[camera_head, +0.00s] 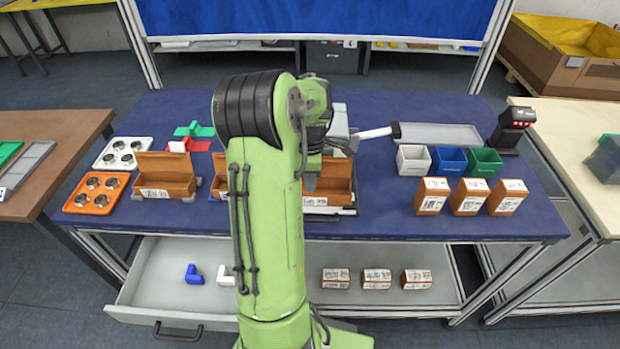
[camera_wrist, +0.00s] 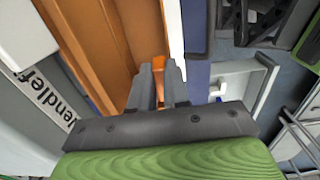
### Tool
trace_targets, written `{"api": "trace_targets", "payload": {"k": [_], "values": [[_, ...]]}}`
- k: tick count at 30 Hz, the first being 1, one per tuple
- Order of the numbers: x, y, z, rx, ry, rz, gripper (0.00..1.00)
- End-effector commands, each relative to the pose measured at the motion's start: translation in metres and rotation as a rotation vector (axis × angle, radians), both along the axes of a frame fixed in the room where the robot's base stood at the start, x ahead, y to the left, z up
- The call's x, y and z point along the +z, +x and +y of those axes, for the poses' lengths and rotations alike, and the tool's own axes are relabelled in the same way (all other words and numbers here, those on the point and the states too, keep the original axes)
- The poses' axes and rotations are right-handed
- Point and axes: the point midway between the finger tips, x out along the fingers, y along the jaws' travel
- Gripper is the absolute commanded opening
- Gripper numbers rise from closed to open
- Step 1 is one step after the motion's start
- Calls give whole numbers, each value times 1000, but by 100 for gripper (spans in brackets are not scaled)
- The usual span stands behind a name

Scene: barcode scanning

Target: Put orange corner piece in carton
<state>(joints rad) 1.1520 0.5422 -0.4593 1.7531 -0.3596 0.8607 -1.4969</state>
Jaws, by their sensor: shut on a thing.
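My gripper (camera_wrist: 161,78) is shut on the orange corner piece (camera_wrist: 159,63), of which only a small part shows between the fingertips in the wrist view. The fingertips are over or just inside an open brown carton (camera_wrist: 98,38), close to its wall; I cannot tell whether the piece touches it. In the head view my arm hides the gripper and the piece. An open carton (camera_head: 334,170) stands right of my arm, another (camera_head: 165,165) stands at left, and a third is mostly hidden behind my arm.
White (camera_head: 122,141) and orange (camera_head: 68,206) trays hold round metal parts. Closed cartons (camera_head: 470,197) and small bins (camera_head: 449,153) stand at right. An open drawer (camera_head: 150,285) below holds blue and white pieces.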

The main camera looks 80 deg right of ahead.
Motion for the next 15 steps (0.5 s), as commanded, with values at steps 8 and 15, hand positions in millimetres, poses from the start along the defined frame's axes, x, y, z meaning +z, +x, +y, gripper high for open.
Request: {"api": "trace_targets", "payload": {"k": [8,15], "values": [[-10,0,0,0,0,0,0],[-8,0,0,0,0,0,41]]}}
